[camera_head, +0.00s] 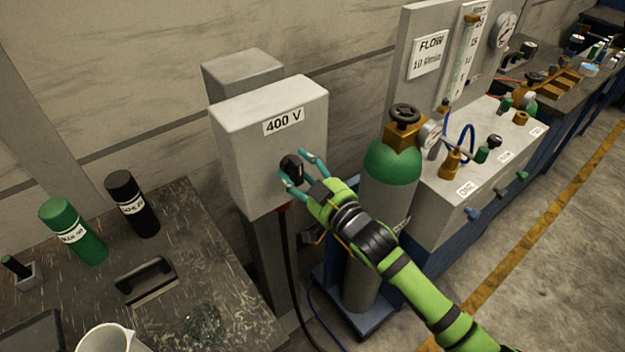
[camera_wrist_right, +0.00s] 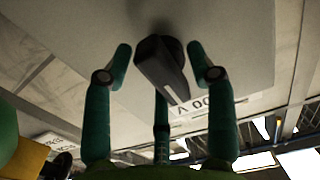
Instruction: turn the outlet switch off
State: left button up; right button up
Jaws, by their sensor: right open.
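The outlet box (camera_head: 262,155) is light grey, labelled "400 V", and stands on a grey post. Its black rotary switch (camera_head: 291,167) is on the front face. My right gripper (camera_head: 299,165) is at the box front, open, with its teal fingers on either side of the switch. In the right wrist view the black switch (camera_wrist_right: 163,70) sits between the two open fingertips of the right gripper (camera_wrist_right: 163,60), with a gap on each side. A white mark shows on the switch handle there. My left gripper is not in view.
A green-topped gas cylinder (camera_head: 388,165) stands right of the box, close to my right forearm. A black cable (camera_head: 287,260) hangs below the box. A dark workbench (camera_head: 215,270) with green (camera_head: 74,232) and black (camera_head: 132,204) bottles is at left.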

jog(key=v, duration=1.1)
jog(key=shift+s, duration=0.2)
jog(key=shift+w+d+f, duration=0.1)
jog(key=shift+d, duration=0.05)
jog(key=s+d+f+m+g+h, duration=0.1)
jog(key=s+d+f+g+h, duration=0.2)
jog(key=f, duration=0.9)
jog(key=s+d+f+m+g+h, duration=0.15)
jog(key=d+f, duration=0.45)
jog(key=f, duration=0.6)
jog(key=s+d+f+m+g+h, duration=0.1)
jog(key=s+d+f+h, duration=0.2)
jog(key=f, duration=0.9)
jog(key=s+d+f+g+h, duration=0.2)
jog(key=s+d+f+g, duration=0.2)
jog(key=s+f, duration=1)
jog(key=s+f+g, duration=0.2)
jog(key=s+f, duration=0.1)
jog(key=s, duration=0.6)
jog(key=s+f+m+g, duration=0.1)
jog(key=s+f+g, duration=0.1)
jog(key=s, duration=0.7)
jog(key=shift+s+a+f+b, duration=0.15)
jog(key=shift+s+f+b, duration=0.15)
jog(key=shift+s+f, duration=0.1)
jog(key=shift+g+h, duration=0.25)
jog(key=c, duration=0.4)
jog(key=shift+o, duration=0.2)
